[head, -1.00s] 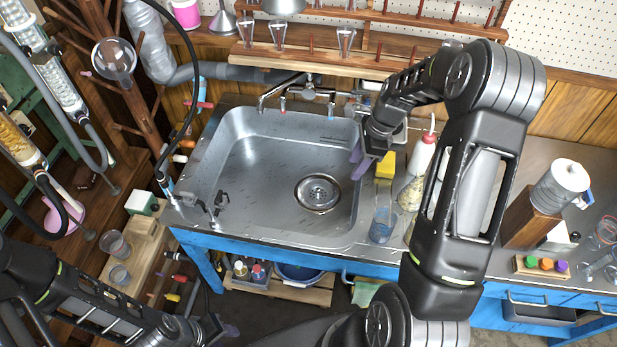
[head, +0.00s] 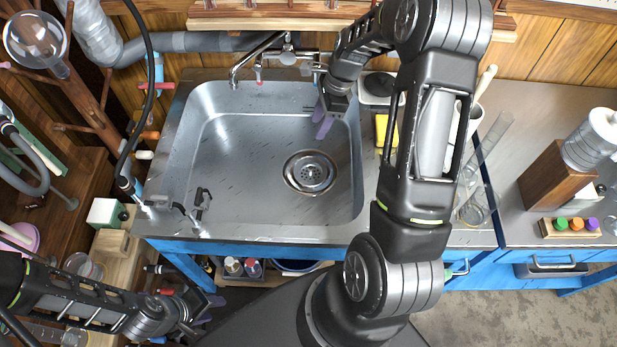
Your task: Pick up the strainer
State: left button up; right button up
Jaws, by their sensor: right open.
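A round metal strainer (head: 310,173) sits in the drain of the steel sink (head: 235,165), right of the basin's middle. My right gripper (head: 322,120), with purple fingers, is open and empty over the back right of the basin. It is apart from the strainer, behind it in the picture. My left gripper (head: 208,309) is low at the bottom left, in front of the sink and away from the strainer. Its fingers are partly hidden, and I cannot tell whether they are apart.
A faucet (head: 262,58) stands at the sink's back edge. A yellow sponge (head: 381,130) lies at its right, partly behind my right arm. Glassware (head: 475,205) stands on the right counter near a wooden block (head: 545,185). A black hose (head: 150,80) hangs at the left.

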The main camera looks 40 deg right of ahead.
jog(key=b, duration=1.1)
send_near(311, 168)
jog(key=f, duration=0.1)
jog(key=shift+w+r+p, duration=0.1)
jog(key=shift+w+p, duration=0.25)
jog(key=shift+p, duration=0.05)
jog(key=shift+x, duration=1.25)
jog(key=shift+s+x, duration=0.2)
jog(key=shift+x, duration=2.45)
jog(key=shift+a, duration=0.1)
